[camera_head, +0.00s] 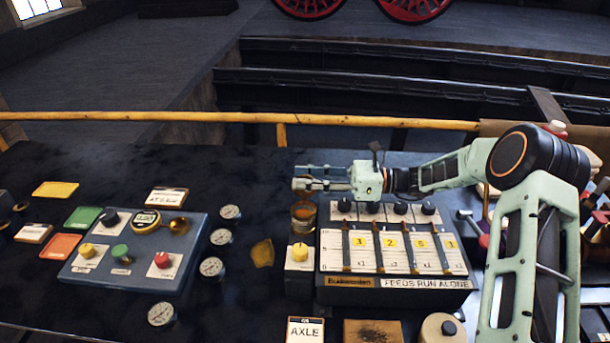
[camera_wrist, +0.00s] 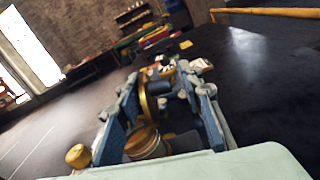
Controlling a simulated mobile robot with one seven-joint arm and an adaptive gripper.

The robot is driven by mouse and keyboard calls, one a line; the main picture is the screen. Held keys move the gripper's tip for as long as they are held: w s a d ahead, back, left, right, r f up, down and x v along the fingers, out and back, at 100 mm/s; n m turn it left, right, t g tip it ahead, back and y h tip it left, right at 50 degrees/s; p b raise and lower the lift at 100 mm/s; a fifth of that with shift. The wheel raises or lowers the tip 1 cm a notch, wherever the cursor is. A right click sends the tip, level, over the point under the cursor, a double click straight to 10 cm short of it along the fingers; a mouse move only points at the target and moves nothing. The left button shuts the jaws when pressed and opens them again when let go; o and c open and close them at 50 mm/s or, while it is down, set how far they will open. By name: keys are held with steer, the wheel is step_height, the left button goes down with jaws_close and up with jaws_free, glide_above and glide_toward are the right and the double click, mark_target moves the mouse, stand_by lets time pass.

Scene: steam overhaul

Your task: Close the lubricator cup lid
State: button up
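The lubricator cup (camera_head: 303,213) is a small amber cup with a brass rim at the left end of the lubricator box (camera_head: 395,284). In the wrist view the cup (camera_wrist: 147,143) shows low between my fingers. A curved brass piece (camera_wrist: 149,103), which looks like the lid standing raised, rises beyond the cup's rim; its exact angle is hard to tell. My gripper (camera_head: 305,178) points left, just above the cup in the head view. In the wrist view my gripper (camera_wrist: 163,105) is open, its blue-padded fingers on either side of the brass piece. I see no clear contact.
A yellow button (camera_head: 300,252) stands in front of the cup. A blue panel (camera_head: 110,277) with coloured buttons lies to the left, with several round gauges (camera_head: 212,267) beside it. A yellow rail (camera_head: 220,117) runs along the back.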

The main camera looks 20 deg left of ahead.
mark_target(304, 198)
steer(key=shift+a, duration=0.1)
steer(key=shift+c, duration=0.6)
jaws_close()
